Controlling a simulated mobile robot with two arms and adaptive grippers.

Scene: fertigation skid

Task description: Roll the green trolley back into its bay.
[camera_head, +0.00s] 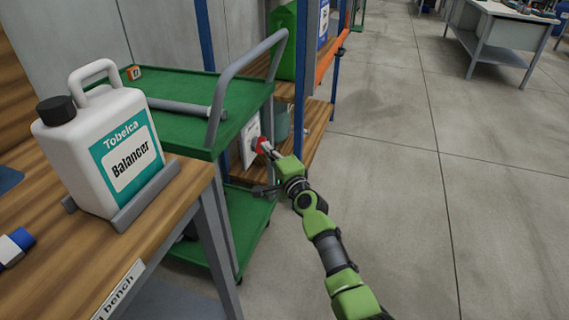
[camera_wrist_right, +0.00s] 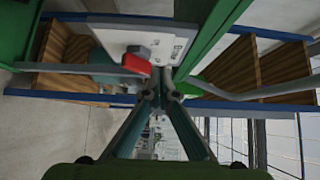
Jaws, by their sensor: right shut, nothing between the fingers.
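The green trolley (camera_head: 185,128) stands between the wooden bench and the shelving, with an upper tray, a lower tray (camera_head: 245,225) and a grey tubular push handle (camera_head: 246,70). A grey bar and a small orange block lie on its upper tray. My right gripper (camera_head: 262,146) is shut and empty, just right of the upper tray and below the handle. Its fingertips also show in the right wrist view (camera_wrist_right: 158,92), near a red part (camera_wrist_right: 136,65) in front of a white panel (camera_wrist_right: 150,40). I cannot tell whether they touch. The bay is not clearly identifiable. My left gripper is out of view.
The bench (camera_head: 75,265) at front left bears a white Balancer jug (camera_head: 100,140) in a grey holder. Blue-post shelving (camera_head: 298,90) stands behind the trolley and gripper. The grey floor (camera_head: 430,180) to the right is clear up to a far table (camera_head: 505,25).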

